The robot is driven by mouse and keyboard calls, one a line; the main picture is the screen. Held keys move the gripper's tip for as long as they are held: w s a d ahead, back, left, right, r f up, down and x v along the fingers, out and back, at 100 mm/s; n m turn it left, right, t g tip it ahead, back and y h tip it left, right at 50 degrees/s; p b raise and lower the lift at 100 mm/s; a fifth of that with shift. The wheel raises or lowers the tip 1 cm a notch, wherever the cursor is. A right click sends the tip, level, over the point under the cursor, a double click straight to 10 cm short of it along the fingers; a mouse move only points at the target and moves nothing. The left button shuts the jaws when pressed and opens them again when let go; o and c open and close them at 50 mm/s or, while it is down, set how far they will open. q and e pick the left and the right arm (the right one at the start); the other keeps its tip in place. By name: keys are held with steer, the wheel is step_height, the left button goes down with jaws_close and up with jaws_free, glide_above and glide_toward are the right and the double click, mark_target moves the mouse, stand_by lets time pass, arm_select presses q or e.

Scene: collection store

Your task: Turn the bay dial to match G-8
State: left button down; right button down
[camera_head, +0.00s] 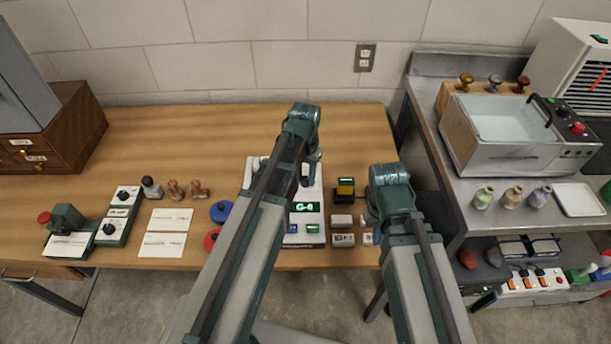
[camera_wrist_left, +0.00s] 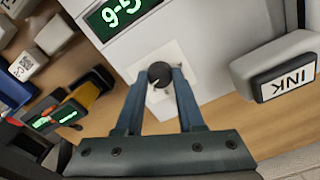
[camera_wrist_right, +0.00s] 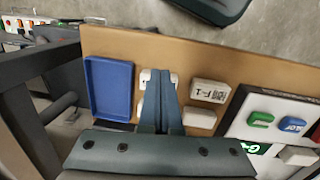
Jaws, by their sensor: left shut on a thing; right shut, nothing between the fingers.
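The bay dial (camera_wrist_left: 160,74) is a small black round knob with a pale mark on a white plate, in the left wrist view. My left gripper (camera_wrist_left: 161,82) is shut on it, one finger on each side. In the head view my left arm hides the dial. The green lit display (camera_head: 306,207) on the white panel (camera_head: 318,190) starts with "G-"; its last character looks like 6 or 8. The display (camera_wrist_left: 121,14) is upside down and partly cut off in the left wrist view. My right gripper (camera_wrist_right: 156,78) is shut and empty, over the table's front part.
A block marked INK (camera_wrist_left: 286,68) stands beside the dial. Small white blocks (camera_wrist_right: 208,91) and a blue tray (camera_wrist_right: 108,88) lie near my right gripper. Blue (camera_head: 223,211) and red discs, cards and stamps lie left of the panel. A metal bench (camera_head: 500,160) stands at the right.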

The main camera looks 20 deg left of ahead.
mark_target(306, 180)
arm_select(q)
steer(key=c, duration=0.5)
jaws_free()
arm_select(e)
steer(key=shift+r, duration=0.1)
arm_select(q)
step_height(306, 180, up, 14)
steer(key=p, duration=1.3)
steer(key=shift+f+p, duration=0.1)
steer(key=shift+p, duration=0.3)
arm_select(e)
step_height(306, 180, up, 14)
steer(key=shift+f, duration=0.2)
arm_select(q)
steer(key=shift+m+y, duration=0.6)
steer(key=shift+m, duration=0.3)
steer(key=s+d, duration=0.3)
steer(key=s, duration=0.1)
steer(key=s+d, duration=0.4)
steer(key=s, duration=0.1)
steer(key=s+d, duration=0.4)
steer(key=s, duration=0.1)
steer(key=shift+s, duration=0.25)
